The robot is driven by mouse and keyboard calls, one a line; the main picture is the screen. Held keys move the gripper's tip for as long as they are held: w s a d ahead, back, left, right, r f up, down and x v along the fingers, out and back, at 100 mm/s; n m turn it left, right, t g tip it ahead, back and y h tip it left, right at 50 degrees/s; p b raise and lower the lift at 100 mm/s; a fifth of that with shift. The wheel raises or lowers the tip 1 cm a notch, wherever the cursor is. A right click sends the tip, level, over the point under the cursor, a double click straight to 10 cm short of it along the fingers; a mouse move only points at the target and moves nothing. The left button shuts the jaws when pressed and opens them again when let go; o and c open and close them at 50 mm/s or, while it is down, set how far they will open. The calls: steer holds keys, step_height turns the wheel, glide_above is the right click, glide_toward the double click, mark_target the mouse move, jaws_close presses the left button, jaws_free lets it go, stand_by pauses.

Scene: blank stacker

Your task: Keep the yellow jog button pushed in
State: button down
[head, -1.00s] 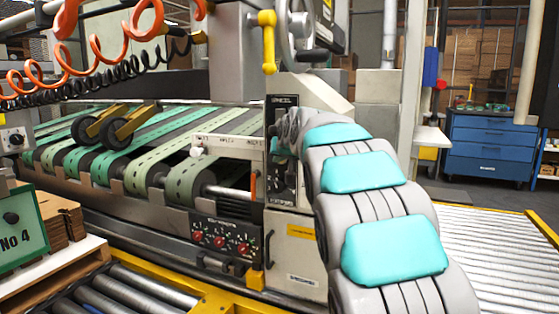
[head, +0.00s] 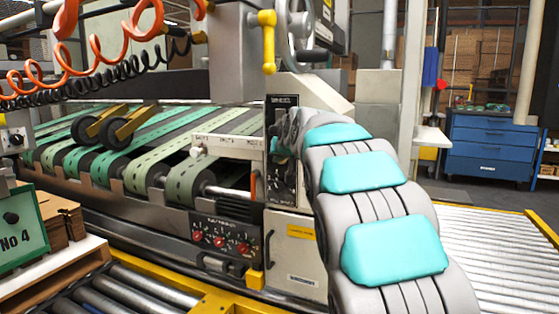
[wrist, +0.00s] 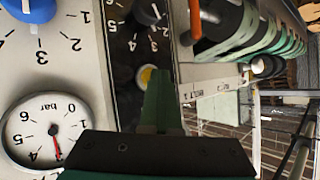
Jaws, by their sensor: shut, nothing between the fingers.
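The yellow jog button (wrist: 147,76) sits in a pale ring on a dark control panel (wrist: 125,48) in the wrist view. My gripper (wrist: 160,74) is shut and empty, its green fingers pointing at the panel. The fingertips overlap the right side of the button, and part of it is hidden behind them. I cannot tell from this angle how deep the button sits. In the head view my arm covers most of the panel (head: 281,103), and the button does not show there.
A black knob (wrist: 150,13) is above the button. A pressure gauge (wrist: 45,132) and a blue knob (wrist: 30,8) are at left. An orange handle (wrist: 194,20) is close at right. Green-striped belts (head: 150,165) run left of the panel.

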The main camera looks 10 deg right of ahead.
steer(key=shift+s+a, duration=0.5)
steer(key=shift+s, duration=0.25)
steer(key=shift+b, duration=0.3)
steer(key=s+a, duration=0.1)
steer(key=s, duration=0.1)
steer(key=s+a+b, duration=0.1)
steer(key=s+a, duration=0.1)
steer(key=shift+f, duration=0.1)
steer(key=s+f+g, duration=0.4)
steer(key=s+f, duration=0.6)
steer(key=s, duration=0.7)
steer(key=s+f+n+g, duration=0.1)
steer(key=s+f+g, duration=0.4)
steer(key=s+f, duration=0.6)
steer(key=s+f+n+g, duration=0.1)
steer(key=s+f+g, duration=0.4)
steer(key=s+f, duration=0.6)
steer(key=s, duration=1.3)
steer(key=shift+s+d, duration=0.3)
steer(key=shift+d, duration=0.05)
